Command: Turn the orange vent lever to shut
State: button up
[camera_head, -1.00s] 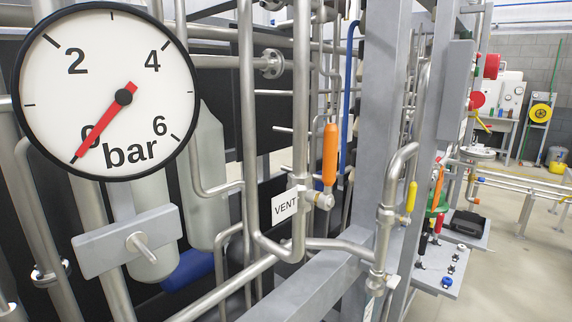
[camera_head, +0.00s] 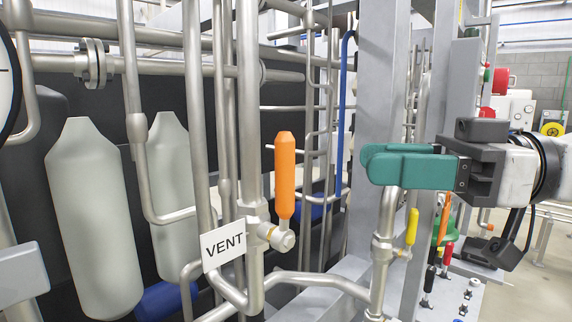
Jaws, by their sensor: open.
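The orange vent lever (camera_head: 285,175) stands upright, in line with the vertical pipe beside it. Its lower end joins a metal valve fitting (camera_head: 283,240) on that pipe. A white VENT sign (camera_head: 223,245) is fixed just left of the valve. My gripper (camera_head: 372,165), with teal fingers, reaches in from the right with its tips pointing left. It is to the right of the lever, at about the height of the lever's middle, and apart from it. The fingers overlap in this view, so the gap between them is barely seen. Nothing shows between them.
A grey upright post (camera_head: 378,90) stands behind my gripper. A yellow lever (camera_head: 412,226) and a second orange lever (camera_head: 443,215) are below it. A bent pipe (camera_head: 384,240) rises beneath the fingers. Pale cylinders (camera_head: 95,220) stand at left.

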jog(key=p, duration=0.2)
send_over(285, 219)
jog(key=d, duration=0.2)
jog(key=shift+w+a, duration=0.2)
jog(key=shift+a, duration=0.35)
jog(key=shift+w+a, duration=0.2)
jog(key=shift+a, duration=0.35)
grip_shut()
jog(key=shift+r, duration=0.1)
